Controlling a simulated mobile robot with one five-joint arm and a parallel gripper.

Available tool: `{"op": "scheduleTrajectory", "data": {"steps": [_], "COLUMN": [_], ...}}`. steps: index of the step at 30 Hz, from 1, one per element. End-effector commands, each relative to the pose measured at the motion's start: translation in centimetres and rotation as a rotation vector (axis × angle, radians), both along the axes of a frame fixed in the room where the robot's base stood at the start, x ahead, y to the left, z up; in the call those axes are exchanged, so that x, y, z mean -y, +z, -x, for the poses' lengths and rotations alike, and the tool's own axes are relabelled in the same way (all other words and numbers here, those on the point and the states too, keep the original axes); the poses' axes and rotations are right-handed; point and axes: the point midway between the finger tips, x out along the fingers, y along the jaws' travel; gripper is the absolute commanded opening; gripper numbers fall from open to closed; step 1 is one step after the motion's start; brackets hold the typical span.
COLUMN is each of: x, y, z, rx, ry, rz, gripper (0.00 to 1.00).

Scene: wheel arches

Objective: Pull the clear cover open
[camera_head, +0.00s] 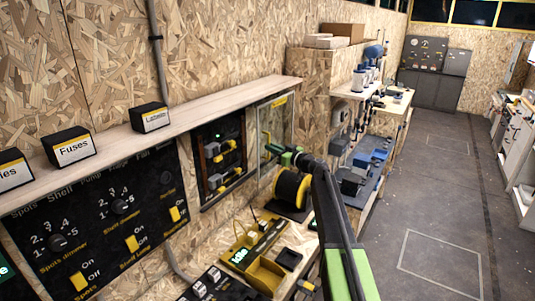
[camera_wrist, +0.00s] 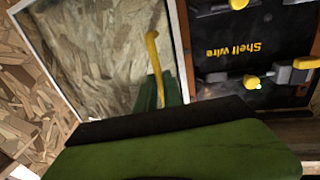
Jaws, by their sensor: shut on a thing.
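The clear cover (camera_head: 280,119) is a see-through pane in a pale frame, standing to the right of the black switch panel (camera_head: 206,135). The panel's face with its grey and yellow switches is uncovered. In the wrist view the cover (camera_wrist: 95,45) fills the upper left, with chipboard showing through it, and the panel (camera_wrist: 243,50) marked "Shelf wire" is beside it. My gripper (camera_head: 273,150) is shut on the cover's yellow handle (camera_head: 266,138). In the wrist view the handle (camera_wrist: 152,55) runs down between my green fingers (camera_wrist: 158,95); its lower end is hidden.
A wooden shelf (camera_head: 205,104) with labelled black boxes runs above the panels. Another switch board (camera_head: 95,222) is at left. The floor (camera_head: 440,220) at right is clear.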

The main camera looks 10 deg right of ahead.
Motion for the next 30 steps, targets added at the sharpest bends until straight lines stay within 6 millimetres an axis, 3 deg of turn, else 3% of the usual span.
{"op": "scheduleTrajectory", "data": {"steps": [15, 16, 21, 30], "x": [-0.22, -0.26, -0.22, -0.06], "y": [0.13, 0.14, 0.11, 0.06], "z": [-0.84, -0.84, -0.83, -0.68], "rx": [0.001, 0.001, 0.001, 0.001], "ry": [0.011, 0.011, 0.010, 0.009], "rz": [-0.005, -0.005, -0.003, -0.002], "gripper": [0.00, 0.12, 0.33, 0.33]}}
